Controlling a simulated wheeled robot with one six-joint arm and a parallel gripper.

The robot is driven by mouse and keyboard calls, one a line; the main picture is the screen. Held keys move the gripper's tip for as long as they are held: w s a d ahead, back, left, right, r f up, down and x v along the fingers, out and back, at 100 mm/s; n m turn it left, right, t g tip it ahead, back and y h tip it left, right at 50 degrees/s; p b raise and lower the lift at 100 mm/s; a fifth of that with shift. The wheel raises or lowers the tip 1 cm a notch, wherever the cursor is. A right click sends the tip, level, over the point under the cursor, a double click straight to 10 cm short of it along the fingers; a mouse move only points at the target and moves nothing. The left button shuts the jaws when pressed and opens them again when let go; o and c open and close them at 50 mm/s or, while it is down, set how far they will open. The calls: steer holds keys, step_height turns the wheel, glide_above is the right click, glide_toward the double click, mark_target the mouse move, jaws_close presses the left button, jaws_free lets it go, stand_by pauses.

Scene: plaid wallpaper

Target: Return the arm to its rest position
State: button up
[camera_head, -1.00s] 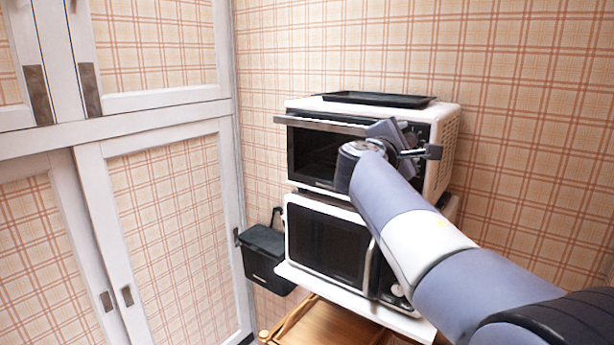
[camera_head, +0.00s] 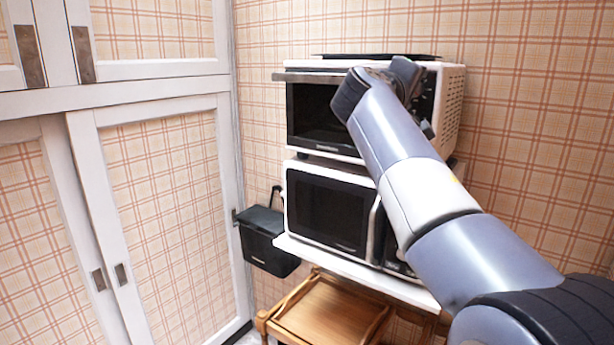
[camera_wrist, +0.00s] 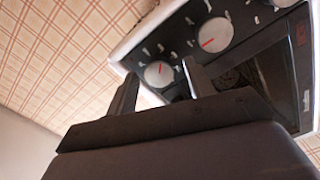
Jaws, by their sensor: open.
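My gripper (camera_wrist: 163,85) shows in the wrist view with its two fingers apart and nothing visible between them. It is close in front of the control panel of the toaster oven (camera_wrist: 215,35), where white knobs with red marks show. In the head view my bent arm crosses in front of the right part of the toaster oven (camera_head: 310,105). The fingertips are mostly hidden behind my arm there. I cannot tell whether the gripper touches the panel.
A microwave (camera_head: 325,213) stands below the toaster oven on a white shelf (camera_head: 320,262). A dark tray (camera_head: 380,57) lies on top. A black bin (camera_head: 268,240) hangs at left, beside white sliding doors (camera_head: 165,190). A wooden stand (camera_head: 330,318) is below. Plaid wall is behind.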

steer(key=shift+m+b, duration=0.55)
steer(key=shift+m, duration=0.75)
steer(key=shift+s+r, duration=0.1)
